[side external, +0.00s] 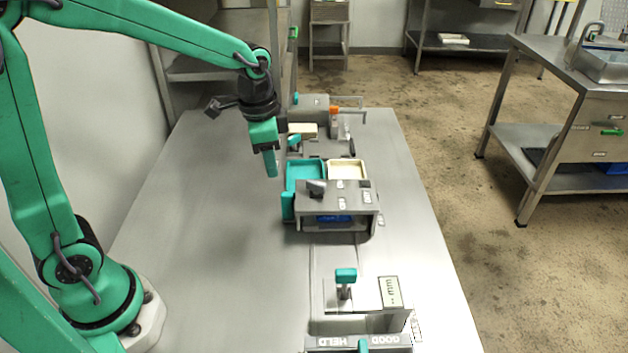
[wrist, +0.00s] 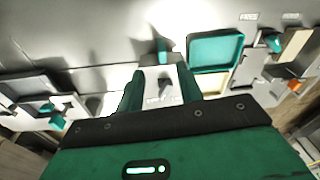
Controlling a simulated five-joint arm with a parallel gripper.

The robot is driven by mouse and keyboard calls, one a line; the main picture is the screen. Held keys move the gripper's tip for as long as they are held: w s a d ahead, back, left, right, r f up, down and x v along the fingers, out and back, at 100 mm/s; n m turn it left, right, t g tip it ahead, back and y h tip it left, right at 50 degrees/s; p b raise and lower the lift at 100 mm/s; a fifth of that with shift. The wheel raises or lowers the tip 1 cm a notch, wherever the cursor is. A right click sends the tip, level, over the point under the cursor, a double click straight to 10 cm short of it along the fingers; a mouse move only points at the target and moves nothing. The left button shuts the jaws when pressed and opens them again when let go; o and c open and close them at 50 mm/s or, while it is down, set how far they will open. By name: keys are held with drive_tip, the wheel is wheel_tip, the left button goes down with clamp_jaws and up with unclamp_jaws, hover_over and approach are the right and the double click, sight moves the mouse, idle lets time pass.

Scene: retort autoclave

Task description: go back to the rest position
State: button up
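My gripper (side external: 271,165) hangs above the table, left of the teal tray, with its fingers pointing down in the side view. In the wrist view my gripper (wrist: 160,88) shows two teal fingers apart, with a gap between them. Nothing is seen held in the gap; a grey fixture with a dark lever (wrist: 165,90) shows through it. The arm is bent out over the table, its upper link reaching across from the left. In the side view the fingers overlap, so their spacing is hard to see there.
The teal tray (side external: 290,178) and a cream tray (side external: 347,170) stand behind a grey box (side external: 335,219). A front fixture with a teal knob (side external: 346,276) has plates marked HELD and GOOD. More fixtures with an orange part (side external: 335,110) stand behind. The table's left (side external: 200,220) is clear.

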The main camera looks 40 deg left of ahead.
drive_tip(key=s+a+r+n+t, duration=0.1)
drive_tip(key=s+r+n+t, duration=0.3)
drive_tip(key=s, duration=1.1)
wheel_tip(320, 180, up, 4)
drive_tip(key=n, duration=0.3)
drive_tip(key=shift+a, duration=0.4)
